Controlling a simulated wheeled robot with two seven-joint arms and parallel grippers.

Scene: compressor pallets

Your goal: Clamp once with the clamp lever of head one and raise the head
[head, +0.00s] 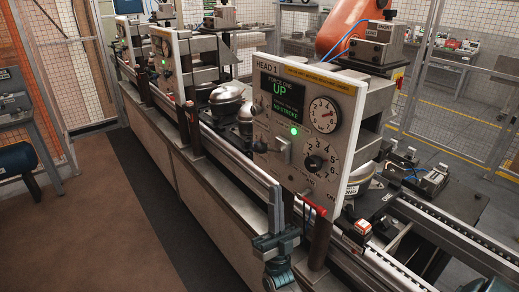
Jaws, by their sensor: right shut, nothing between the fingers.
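The head one panel (305,130) is a pale upright plate marked HEAD 1. Its display (282,98) reads UP in green, with a smaller line that seems to read NO STROKE. A green lamp (294,131) is lit beside a pale switch (283,152). A lever with a red grip (312,210) sticks out at the panel's lower edge; I cannot read a clamp label on it. My right gripper (276,208) is shut and empty, low in front of the panel, left of the red grip and apparently apart from it. My left gripper is not in view.
A rail (235,155) runs along the machine bed (190,180) toward more heads at the back left. Rounded metal compressors (226,104) sit behind the rail. A conveyor (430,230) lies at right. Mesh fences stand around, and the floor (100,220) at left is clear.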

